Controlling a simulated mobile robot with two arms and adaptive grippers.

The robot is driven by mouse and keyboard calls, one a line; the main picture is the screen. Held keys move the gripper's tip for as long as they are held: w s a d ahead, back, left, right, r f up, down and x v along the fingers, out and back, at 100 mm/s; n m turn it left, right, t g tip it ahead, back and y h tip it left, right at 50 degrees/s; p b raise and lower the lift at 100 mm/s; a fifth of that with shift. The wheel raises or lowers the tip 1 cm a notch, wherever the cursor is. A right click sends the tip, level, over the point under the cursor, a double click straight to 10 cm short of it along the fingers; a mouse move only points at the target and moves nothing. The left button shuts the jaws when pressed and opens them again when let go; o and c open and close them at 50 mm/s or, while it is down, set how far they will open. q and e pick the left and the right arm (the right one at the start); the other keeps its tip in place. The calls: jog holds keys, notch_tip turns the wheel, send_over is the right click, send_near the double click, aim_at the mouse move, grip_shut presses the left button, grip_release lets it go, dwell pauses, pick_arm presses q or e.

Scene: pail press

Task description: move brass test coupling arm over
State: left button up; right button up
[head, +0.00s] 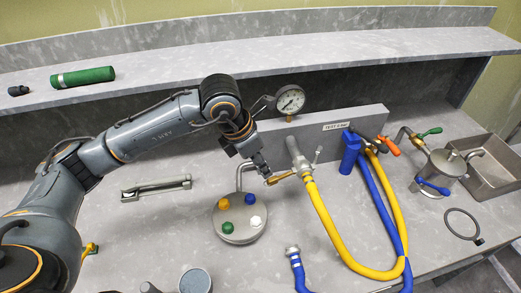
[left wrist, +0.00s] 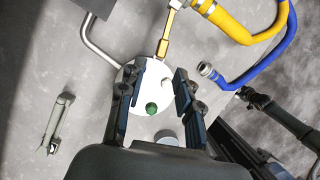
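The brass coupling arm (head: 279,178) is a short brass lever beside the grey cylindrical fitting (head: 296,155) in the head view, pointing left over the round plate. It also shows in the left wrist view (left wrist: 164,40), above the plate. My left gripper (head: 262,166) is close to the left end of the brass arm, from above. In the left wrist view my left gripper (left wrist: 154,80) has its fingers apart with nothing held between them. The brass arm lies beyond the fingertips; contact cannot be told. A dark arm, likely my right, shows at the right of the wrist view; its fingers are unclear.
The round plate (head: 240,232) carries yellow, blue, white and green knobs below my left gripper. The yellow hose (head: 325,222) runs from the fitting, beside a blue hose (head: 385,205). A pressure gauge (head: 290,99) stands behind. A metal handle (head: 157,187) lies left.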

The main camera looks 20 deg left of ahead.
aim_at(270, 179)
pick_arm(q)
jog(key=b+x, duration=0.4)
jog(key=x, duration=0.3)
jog(key=shift+s+f, duration=0.1)
jog(key=shift+d+f+b, duration=0.15)
jog(key=shift+f+b, duration=0.15)
jog(key=shift+b, duration=0.1)
jog(key=shift+r, duration=0.15)
jog(key=c, duration=0.6)
jog(key=shift+c, duration=0.3)
jog(key=w+a+m+g+h, duration=0.1)
jog(key=w+m+g, duration=0.3)
jog(key=w+m, duration=0.5)
jog(key=a+m, duration=0.1)
jog(key=m, duration=0.4)
jog(key=shift+m, duration=0.3)
pick_arm(e)
jog(key=f, duration=0.4)
jog(key=shift+s+d+f, duration=0.15)
jog(key=shift+s+f, duration=0.15)
